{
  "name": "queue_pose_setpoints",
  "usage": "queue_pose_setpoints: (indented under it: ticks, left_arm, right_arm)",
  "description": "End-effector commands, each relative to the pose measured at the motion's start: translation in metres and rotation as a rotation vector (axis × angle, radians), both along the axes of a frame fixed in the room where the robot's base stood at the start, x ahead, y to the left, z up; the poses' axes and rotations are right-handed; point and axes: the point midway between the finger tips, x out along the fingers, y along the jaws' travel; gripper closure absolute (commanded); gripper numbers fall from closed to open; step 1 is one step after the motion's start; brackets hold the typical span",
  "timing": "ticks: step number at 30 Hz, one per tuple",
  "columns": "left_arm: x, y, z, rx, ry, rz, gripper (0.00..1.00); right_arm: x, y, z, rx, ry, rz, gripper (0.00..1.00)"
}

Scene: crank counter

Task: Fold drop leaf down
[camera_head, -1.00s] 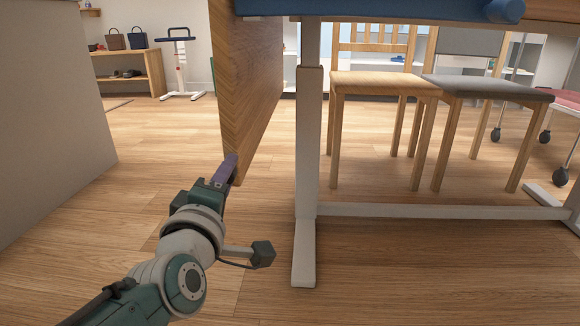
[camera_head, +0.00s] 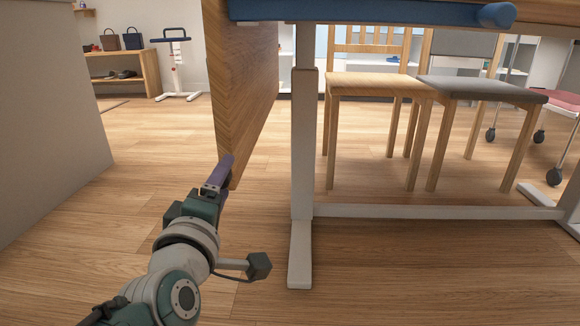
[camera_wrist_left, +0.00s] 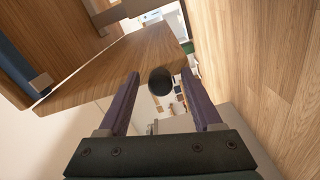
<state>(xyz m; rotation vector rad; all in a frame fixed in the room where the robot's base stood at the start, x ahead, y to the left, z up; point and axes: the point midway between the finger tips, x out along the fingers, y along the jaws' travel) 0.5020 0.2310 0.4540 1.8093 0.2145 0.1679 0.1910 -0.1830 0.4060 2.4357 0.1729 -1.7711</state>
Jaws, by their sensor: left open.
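The wooden drop leaf (camera_head: 243,85) hangs steeply down from the left end of the table, its bottom corner low over the floor. My left gripper (camera_head: 226,170) is at that bottom corner in the head view. A round black knob-like part (camera_wrist_left: 160,82) shows between the fingertips. I cannot tell whether a finger touches the leaf. My right gripper is not in view.
The table's blue rail (camera_head: 370,14) runs along the top, above a white leg (camera_head: 303,150) with a foot on the floor. Two chairs, one with a wooden seat (camera_head: 375,84) and one grey (camera_head: 480,88), stand behind. A grey block (camera_head: 50,110) is at left. Floor between is clear.

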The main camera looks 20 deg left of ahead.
Motion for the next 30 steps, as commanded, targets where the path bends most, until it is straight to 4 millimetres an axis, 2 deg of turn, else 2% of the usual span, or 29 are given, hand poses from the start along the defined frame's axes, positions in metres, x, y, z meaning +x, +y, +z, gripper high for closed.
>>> queue_pose_setpoints:
  ticks: [1, 6, 13, 18, 30]
  left_arm:
    - [-0.009, -0.003, 0.005, 0.0, 0.006, -0.002, 0.34]
    - [-0.044, -0.011, 0.006, -0.002, 0.005, -0.003, 0.34]
    - [-0.078, -0.019, 0.003, -0.003, 0.003, -0.002, 0.34]
    - [-0.085, -0.021, 0.001, -0.003, 0.001, -0.002, 0.34]
    - [-0.085, -0.021, 0.004, 0.0, 0.003, -0.003, 0.34]
  right_arm:
    - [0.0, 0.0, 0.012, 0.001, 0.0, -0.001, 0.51]
    - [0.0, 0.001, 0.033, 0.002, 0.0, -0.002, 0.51]
    - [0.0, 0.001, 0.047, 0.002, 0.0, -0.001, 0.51]
    - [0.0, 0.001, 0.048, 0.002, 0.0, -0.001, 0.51]
    - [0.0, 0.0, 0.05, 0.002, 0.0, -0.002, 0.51]
